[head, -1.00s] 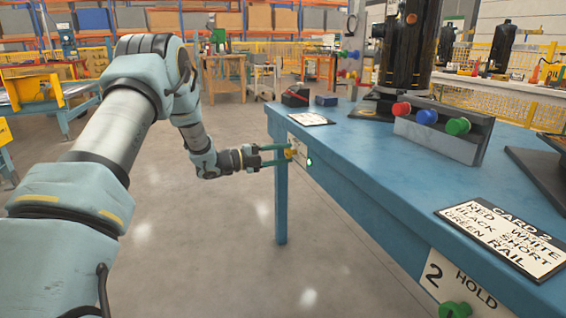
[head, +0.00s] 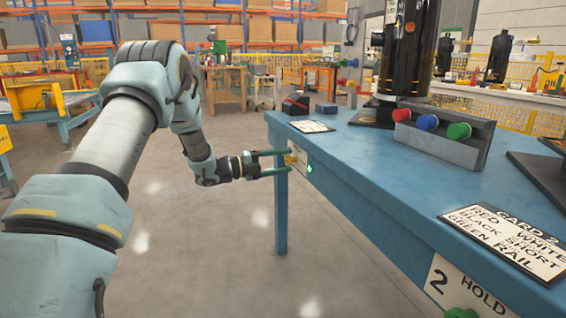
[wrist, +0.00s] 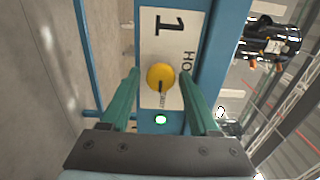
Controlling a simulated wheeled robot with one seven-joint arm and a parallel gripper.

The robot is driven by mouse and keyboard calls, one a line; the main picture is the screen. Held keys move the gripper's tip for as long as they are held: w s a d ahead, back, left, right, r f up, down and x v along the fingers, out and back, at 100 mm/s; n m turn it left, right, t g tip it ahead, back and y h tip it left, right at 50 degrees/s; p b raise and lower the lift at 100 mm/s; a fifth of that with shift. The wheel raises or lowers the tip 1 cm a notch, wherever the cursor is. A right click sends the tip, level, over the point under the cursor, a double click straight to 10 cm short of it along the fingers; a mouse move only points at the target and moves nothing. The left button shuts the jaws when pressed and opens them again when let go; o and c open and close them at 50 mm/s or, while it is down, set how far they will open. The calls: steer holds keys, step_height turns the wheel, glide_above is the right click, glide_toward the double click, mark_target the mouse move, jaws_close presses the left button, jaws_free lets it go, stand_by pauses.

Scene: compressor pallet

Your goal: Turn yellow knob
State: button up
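The yellow knob (wrist: 160,77) sits on a white plate (wrist: 172,40) marked 1 on the blue table's side. A dark pointer line shows on its face. In the head view the knob (head: 289,160) is at the table's far left corner. My gripper (head: 283,162) reaches it from the left. In the wrist view my gripper (wrist: 158,75) has its two green fingers spread, one on each side of the knob, with gaps visible between them and it. A lit green light (wrist: 161,119) is beside the plate.
The blue table (head: 365,150) carries a grey block with red, blue and green knobs (head: 428,122), a black cylinder and a printed card (head: 507,240). A second plate marked 2 (head: 440,285) with a green knob is at the near side. Floor left of the table is clear.

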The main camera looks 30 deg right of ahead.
steer(key=shift+o, duration=0.7)
steer(key=w+a+p, duration=0.1)
steer(key=a, duration=0.9)
steer(key=shift+w+a+p, duration=0.15)
steer(key=shift+a+p, duration=0.15)
steer(key=shift+p, duration=0.05)
